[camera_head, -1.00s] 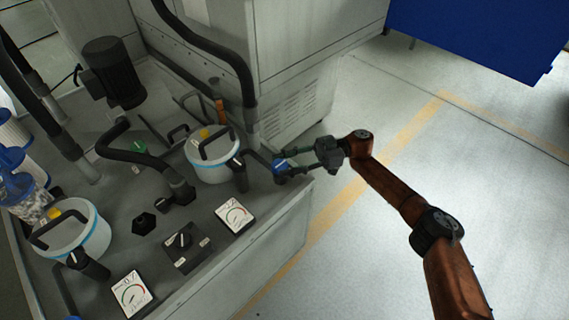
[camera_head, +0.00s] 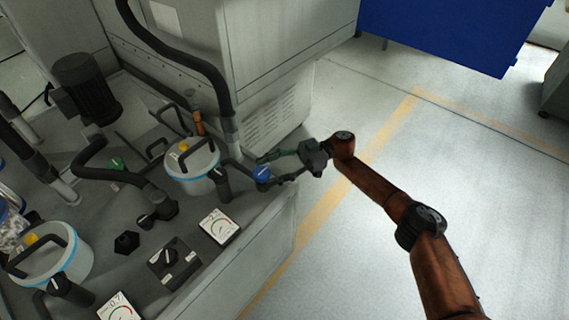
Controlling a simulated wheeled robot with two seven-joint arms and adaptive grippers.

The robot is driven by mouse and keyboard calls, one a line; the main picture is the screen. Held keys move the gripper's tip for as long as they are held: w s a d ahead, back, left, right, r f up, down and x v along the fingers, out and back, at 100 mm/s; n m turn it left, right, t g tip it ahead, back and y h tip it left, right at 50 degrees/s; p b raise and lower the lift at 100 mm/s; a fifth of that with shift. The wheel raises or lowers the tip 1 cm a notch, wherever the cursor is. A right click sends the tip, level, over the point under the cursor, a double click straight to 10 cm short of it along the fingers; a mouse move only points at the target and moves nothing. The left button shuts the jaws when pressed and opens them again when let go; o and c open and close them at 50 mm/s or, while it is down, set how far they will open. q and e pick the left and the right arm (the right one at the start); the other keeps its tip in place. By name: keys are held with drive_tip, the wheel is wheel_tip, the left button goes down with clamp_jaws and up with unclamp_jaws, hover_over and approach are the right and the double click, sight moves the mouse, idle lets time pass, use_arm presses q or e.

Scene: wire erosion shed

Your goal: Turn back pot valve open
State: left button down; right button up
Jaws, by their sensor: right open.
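The back pot (camera_head: 194,183) is a white pot with a blue band and a black handle, standing on the grey bench. Its valve is a blue knob (camera_head: 262,175) with a white mark, on a dark pipe to the right of the pot, by the bench edge. My right gripper (camera_head: 267,168) comes in from the right and is open. Its greenish fingers lie on either side of the blue knob; I cannot tell whether they touch it. My left gripper is not in view.
A front pot (camera_head: 75,262) stands lower left. White dial gauges (camera_head: 220,226) and a black selector switch (camera_head: 169,257) sit on the bench front. A dark motor (camera_head: 85,88), black hoses and a tall grey cabinet (camera_head: 285,40) stand behind. The floor right is open.

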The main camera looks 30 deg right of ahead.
drive_tip(key=s+d, duration=0.1)
drive_tip(key=d, duration=1)
drive_tip(key=shift+s, duration=0.1)
